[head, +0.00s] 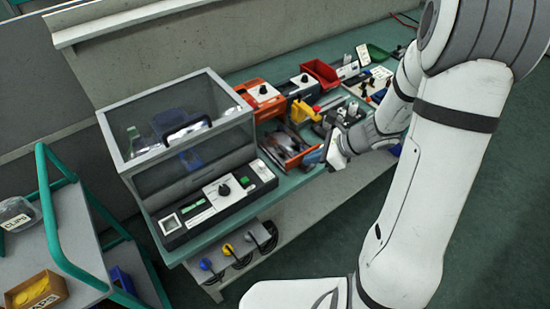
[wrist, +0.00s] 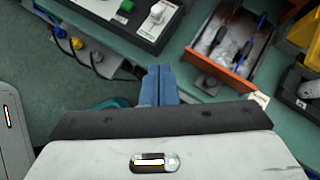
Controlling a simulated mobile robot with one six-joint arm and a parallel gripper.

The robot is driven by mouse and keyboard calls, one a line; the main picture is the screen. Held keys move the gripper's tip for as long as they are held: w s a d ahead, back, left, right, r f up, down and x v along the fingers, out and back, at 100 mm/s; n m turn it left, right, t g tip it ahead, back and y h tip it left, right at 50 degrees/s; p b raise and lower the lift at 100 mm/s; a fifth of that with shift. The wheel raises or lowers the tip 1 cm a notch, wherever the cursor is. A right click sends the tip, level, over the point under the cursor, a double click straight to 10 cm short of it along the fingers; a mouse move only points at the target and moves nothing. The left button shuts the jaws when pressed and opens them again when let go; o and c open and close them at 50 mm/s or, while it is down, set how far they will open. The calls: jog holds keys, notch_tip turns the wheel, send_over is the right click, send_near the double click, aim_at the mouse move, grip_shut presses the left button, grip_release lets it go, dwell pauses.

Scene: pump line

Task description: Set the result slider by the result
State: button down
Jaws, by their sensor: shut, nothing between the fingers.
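The control panel (head: 215,203) runs along the front of the clear-walled enclosure (head: 175,140). It carries a green strip (head: 193,206), a black knob on a white plate (head: 224,189), a green button (head: 245,181) and a white fitting (head: 262,170) at its right end. I cannot tell which part is the result slider, and no result is readable. The wrist view shows the panel's right end, with the green button (wrist: 127,6) and the white fitting (wrist: 156,17). My gripper (head: 314,158) is shut and empty, right of the panel and apart from it; its blue fingers (wrist: 160,72) touch each other.
An orange tray (wrist: 212,76) with dark parts lies close to my gripper on the bench. Yellow, red and orange items stand behind it. Plugs on cables (head: 228,250) hang below the bench's front. A green-framed trolley (head: 62,235) stands at the left.

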aim_at(263, 169)
jog(key=x, duration=0.9)
jog(key=shift+a+f, duration=0.2)
jog(key=a, duration=0.1)
jog(key=w+a+p, duration=0.1)
jog(key=a, duration=0.1)
jog(key=shift+w, duration=0.15)
jog(key=shift+w+a+f, duration=0.1)
jog(key=shift+w+a, duration=0.1)
jog(key=shift+a, duration=0.25)
jog(key=shift+w, duration=0.1)
